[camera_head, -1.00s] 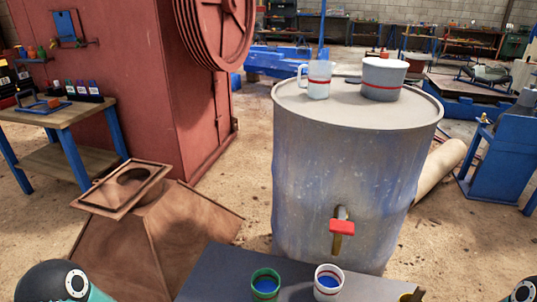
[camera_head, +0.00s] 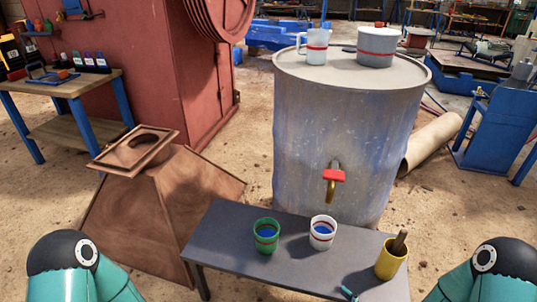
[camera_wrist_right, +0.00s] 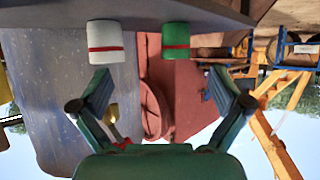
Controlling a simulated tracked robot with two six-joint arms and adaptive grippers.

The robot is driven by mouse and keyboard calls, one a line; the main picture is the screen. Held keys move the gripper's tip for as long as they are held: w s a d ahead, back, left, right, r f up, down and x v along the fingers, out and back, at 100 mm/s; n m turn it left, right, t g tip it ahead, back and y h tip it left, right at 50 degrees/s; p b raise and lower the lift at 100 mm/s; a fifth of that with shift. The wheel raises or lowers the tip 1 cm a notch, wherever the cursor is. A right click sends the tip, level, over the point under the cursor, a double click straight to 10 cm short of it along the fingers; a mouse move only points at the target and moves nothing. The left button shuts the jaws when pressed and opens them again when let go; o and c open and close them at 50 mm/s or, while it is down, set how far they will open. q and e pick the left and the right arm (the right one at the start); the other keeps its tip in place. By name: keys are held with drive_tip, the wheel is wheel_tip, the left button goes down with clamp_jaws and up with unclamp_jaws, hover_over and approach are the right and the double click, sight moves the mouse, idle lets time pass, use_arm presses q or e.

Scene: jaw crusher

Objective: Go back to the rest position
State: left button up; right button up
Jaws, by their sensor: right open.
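My right gripper (camera_wrist_right: 160,82) shows in the right wrist view with its two fingers spread wide and nothing between them. That view looks upside down. A white cup with a red band (camera_wrist_right: 105,41) and a green cup (camera_wrist_right: 176,40) appear beyond the fingertips, apart from them. In the head view only teal and black parts of my arms show at the bottom left and bottom right corners. My left gripper is not in view.
A dark bench (camera_head: 225,236) holds a green cup (camera_head: 266,236) and a white cup (camera_head: 323,232), both with blue inside, and a yellow cup (camera_head: 391,259). Behind stands a drum (camera_head: 335,130) with a red-handled tap (camera_head: 333,176). A rusty hopper (camera_head: 150,215) stands left.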

drive_tip(key=s+a+f+m+g+h, duration=0.1)
drive_tip(key=s+a+f+m+g, duration=0.15)
drive_tip(key=s+f+g, duration=0.45)
drive_tip(key=s+a+f+m+g, duration=0.1)
drive_tip(key=s+f+m+g, duration=0.3)
drive_tip(key=s, duration=0.4)
wheel_tip(320, 180, up, 29)
drive_tip(key=p, duration=2.9)
drive_tip(key=shift+s+d, duration=0.15)
drive_tip(key=shift+s, duration=0.25)
drive_tip(key=shift+c, duration=0.2)
